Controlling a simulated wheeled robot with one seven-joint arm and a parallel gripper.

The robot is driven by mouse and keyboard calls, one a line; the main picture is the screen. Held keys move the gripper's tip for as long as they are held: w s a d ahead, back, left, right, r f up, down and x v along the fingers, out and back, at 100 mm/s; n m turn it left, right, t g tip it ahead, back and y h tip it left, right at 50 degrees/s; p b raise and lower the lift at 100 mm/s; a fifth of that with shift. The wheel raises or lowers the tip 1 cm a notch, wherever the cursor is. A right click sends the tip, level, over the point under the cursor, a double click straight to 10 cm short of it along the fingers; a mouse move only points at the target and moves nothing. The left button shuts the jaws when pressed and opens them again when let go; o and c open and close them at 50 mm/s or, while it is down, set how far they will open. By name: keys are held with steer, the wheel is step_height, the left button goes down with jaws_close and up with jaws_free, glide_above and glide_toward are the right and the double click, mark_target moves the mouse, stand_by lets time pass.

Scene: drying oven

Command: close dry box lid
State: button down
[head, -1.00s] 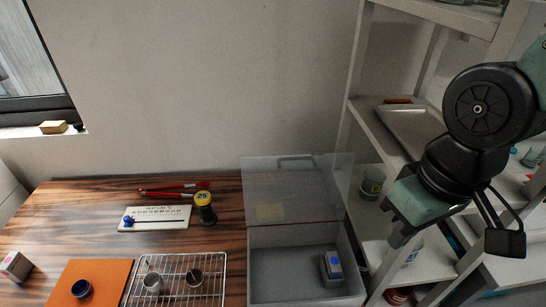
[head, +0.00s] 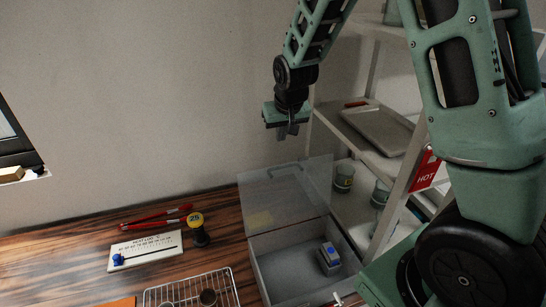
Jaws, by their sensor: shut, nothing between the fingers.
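The dry box (head: 283,240) is a pale translucent box on the right end of the wooden table. Its clear lid (head: 290,192) stands raised at the back, with a handle along its upper edge and a yellow label low on it.
A shelf rack (head: 375,135) with a grey tray and glass jars stands close on the right. On the table are a wire rack (head: 190,290), a white board (head: 145,250), red tongs (head: 157,217) and a black, yellow-topped weight (head: 199,230).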

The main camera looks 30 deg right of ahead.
step_height(320, 180, down, 8)
steer(key=s+p, duration=0.1)
steer(key=p, duration=0.3)
steer(key=shift+a+r+p, duration=0.15)
steer(key=shift+p, duration=0.15)
steer(key=shift+s, duration=0.1)
